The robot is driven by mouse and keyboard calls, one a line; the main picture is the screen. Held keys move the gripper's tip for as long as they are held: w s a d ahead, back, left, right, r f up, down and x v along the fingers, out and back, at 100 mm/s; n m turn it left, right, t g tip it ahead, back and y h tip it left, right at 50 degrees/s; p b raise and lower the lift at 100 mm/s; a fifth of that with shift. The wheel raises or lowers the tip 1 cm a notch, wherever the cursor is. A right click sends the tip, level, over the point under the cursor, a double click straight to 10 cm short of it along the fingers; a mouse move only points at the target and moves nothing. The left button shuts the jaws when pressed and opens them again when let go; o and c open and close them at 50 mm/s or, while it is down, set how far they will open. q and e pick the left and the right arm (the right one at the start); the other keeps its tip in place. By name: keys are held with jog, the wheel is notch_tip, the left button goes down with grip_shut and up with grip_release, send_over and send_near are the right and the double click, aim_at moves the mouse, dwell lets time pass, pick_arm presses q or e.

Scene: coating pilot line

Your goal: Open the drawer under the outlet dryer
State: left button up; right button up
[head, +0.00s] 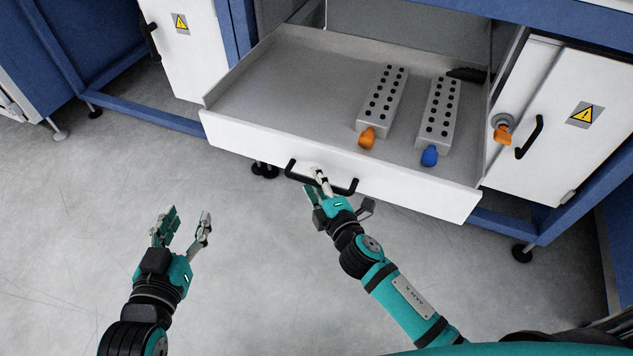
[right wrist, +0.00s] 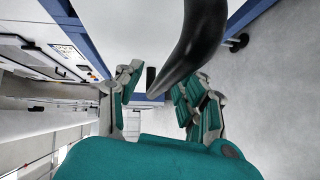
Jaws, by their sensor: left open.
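The drawer (head: 262,143) under the dryer is pulled well out; its inside shows. Its black bar handle (head: 342,188) is on the white front, and is large and close in the right wrist view (right wrist: 192,45). My right gripper (head: 318,182) is at the handle's middle, its fingers on either side of the bar. In the right wrist view, its fingers (right wrist: 155,88) stand apart with the bar passing between them; whether they press on it is unclear. My left gripper (head: 187,218) is open and empty above the floor, left of and in front of the drawer.
Two grey blocks with black holes lie in the drawer, one with an orange knob (head: 367,138), one with a blue knob (head: 429,156). A dark item (head: 466,74) lies behind them. White doors (head: 183,45) and (head: 562,105) flank the drawer. The floor at left is clear.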

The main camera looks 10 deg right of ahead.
jog(key=v, duration=1.2)
dwell(0.3)
